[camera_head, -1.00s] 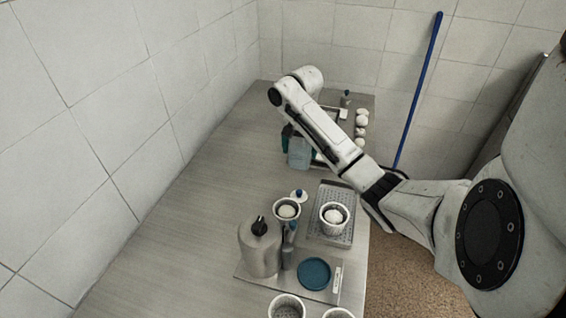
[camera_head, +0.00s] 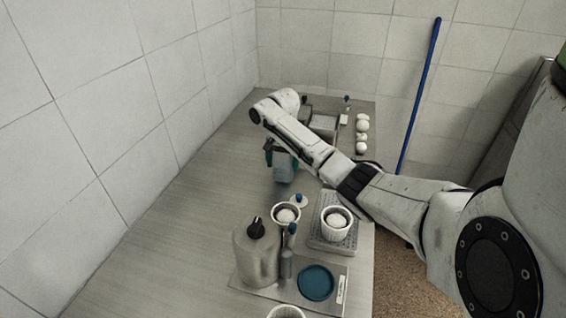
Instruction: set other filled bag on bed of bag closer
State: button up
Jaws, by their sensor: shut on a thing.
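My gripper (camera_head: 270,150) has teal fingers and is shut on a pale blue filled bag (camera_head: 284,169), which hangs below it over the left part of the counter. How far the bag is above the counter is hard to tell. A grey device with a light bed, which looks like the bag closer (camera_head: 323,123), stands farther back and to the right, behind my arm. My arm covers its near part, and I cannot make out whether anything lies on the bed.
Several white balls (camera_head: 362,124) line the counter's right edge. Nearer stand a perforated tray (camera_head: 326,243) with a white cup (camera_head: 337,229), another cup (camera_head: 286,221), a grey bottle (camera_head: 256,255) and a blue dish (camera_head: 317,282). The counter's left side is clear; a tiled wall bounds it.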

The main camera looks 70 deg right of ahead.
jog(key=shift+f, duration=0.2)
jog(key=shift+f, duration=0.15)
jog(key=o, duration=1)
notch_tip(320, 180, up, 11)
jog(key=shift+p, duration=0.3)
jog(key=shift+r+p, duration=0.55)
jog(key=shift+r, duration=0.1)
jog(key=shift+s, duration=0.1)
